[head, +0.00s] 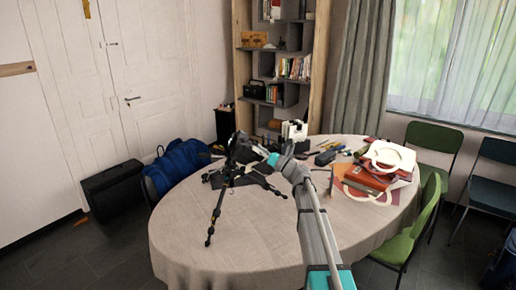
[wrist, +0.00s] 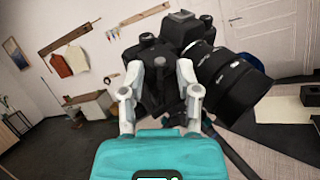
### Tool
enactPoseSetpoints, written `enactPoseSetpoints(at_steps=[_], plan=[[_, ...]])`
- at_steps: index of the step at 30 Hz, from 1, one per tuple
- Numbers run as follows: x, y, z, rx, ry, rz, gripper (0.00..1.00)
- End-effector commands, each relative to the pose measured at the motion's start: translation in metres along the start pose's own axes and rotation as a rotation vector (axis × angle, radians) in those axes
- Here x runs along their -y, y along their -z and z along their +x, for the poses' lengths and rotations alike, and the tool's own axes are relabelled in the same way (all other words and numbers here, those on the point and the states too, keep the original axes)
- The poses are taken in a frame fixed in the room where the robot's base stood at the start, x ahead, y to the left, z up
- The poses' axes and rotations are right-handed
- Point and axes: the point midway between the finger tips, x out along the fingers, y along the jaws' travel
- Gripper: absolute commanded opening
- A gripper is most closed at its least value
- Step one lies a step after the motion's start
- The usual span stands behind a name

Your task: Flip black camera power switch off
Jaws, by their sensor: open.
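The black camera (wrist: 182,32) with its large lens (wrist: 232,82) fills the upper middle of the wrist view, tilted in the picture. In the head view the camera (head: 240,148) is small and dark, on top of a black tripod (head: 219,205) on the table. My gripper (wrist: 158,70) is open, its two pale fingers pointing at the camera body. The fingertips overlap the camera in the picture; I cannot tell whether they touch it. In the head view my gripper (head: 272,157) is just right of the camera. The power switch cannot be made out.
The oval table (head: 185,245) has a pale cloth, clear at the front left. Green chairs (head: 415,235) stand at the right, a blue bag (head: 175,165) at the left.

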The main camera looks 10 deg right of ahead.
Motion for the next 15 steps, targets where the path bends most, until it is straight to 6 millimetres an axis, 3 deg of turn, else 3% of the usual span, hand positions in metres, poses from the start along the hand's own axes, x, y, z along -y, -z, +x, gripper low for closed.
enactPoseSetpoints(at_steps=[11, 15], plan=[[0.0000, 0.0002, 0.0027, 0.000, 0.000, 0.000, 0.43], [-0.0001, 0.0002, 0.0026, 0.000, 0.000, 0.000, 0.17]])
